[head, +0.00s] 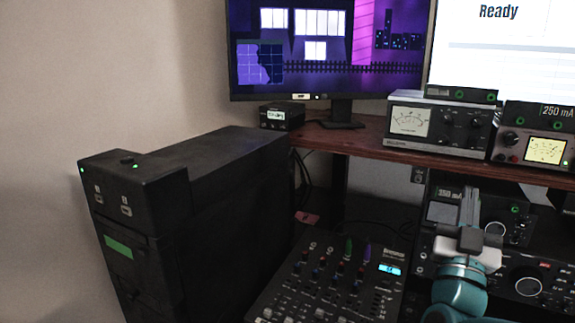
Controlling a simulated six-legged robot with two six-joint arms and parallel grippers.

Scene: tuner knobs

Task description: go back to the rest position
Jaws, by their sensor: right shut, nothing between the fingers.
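My right gripper (469,208) is at the lower right, at the end of a teal and white arm that comes up from the bottom edge. Its fingers are shut and empty. They point up in front of a dark rack unit (535,262) with a large round knob (528,286) to the right of the arm. Part of the unit is hidden behind the gripper and arm, and I cannot tell if the fingertips touch it. My left gripper is not in view.
A mixer (330,275) with a blue display lies left of my arm. A wooden shelf (350,140) above carries two meter boxes (440,125) (538,135) and monitors. A tall black cabinet (215,210) stands at the left.

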